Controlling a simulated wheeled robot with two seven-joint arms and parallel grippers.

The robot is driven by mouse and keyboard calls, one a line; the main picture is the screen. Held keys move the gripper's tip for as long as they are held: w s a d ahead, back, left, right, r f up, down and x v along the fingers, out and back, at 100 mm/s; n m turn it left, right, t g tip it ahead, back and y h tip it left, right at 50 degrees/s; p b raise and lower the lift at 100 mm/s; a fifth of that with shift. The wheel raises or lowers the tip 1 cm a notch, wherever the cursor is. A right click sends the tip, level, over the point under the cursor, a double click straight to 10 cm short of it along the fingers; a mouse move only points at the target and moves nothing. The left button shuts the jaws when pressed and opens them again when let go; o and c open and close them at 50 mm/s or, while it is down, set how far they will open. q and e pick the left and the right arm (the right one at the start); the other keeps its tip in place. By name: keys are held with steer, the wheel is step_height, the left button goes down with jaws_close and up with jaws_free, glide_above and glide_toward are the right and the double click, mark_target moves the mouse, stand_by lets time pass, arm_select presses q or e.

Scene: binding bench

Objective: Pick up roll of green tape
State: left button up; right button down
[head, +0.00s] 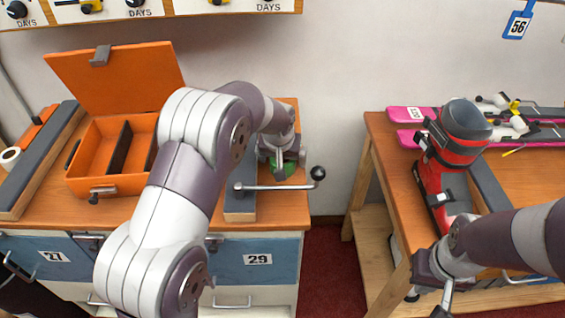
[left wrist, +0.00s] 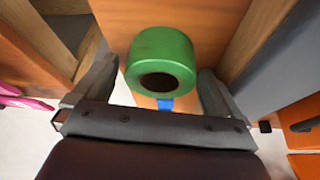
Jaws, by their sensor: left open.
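The roll of green tape (left wrist: 161,50) lies between the two fingers of my left gripper (left wrist: 158,84) in the left wrist view, with its dark hole facing the camera. The fingers are open, one on each side, with a gap showing on both sides. In the head view only a green sliver of the tape (head: 287,169) shows under my left gripper (head: 278,162), at the right end of the left bench. My right gripper (head: 431,292) is at the lower right by the front of the right bench, fingers apart and nothing between them.
A metal bar with a black knob (head: 318,173) juts over the bench edge near the tape. An open orange case (head: 108,187) stands to the left. The right bench (head: 385,150) holds pink skis (head: 407,113) and a red ski boot (head: 448,165). A floor gap separates the benches.

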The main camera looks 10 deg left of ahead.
arm_select(q)
steer(key=shift+w+d+f, duration=0.1)
steer(key=shift+w, duration=0.05)
steer(key=c, duration=1.1)
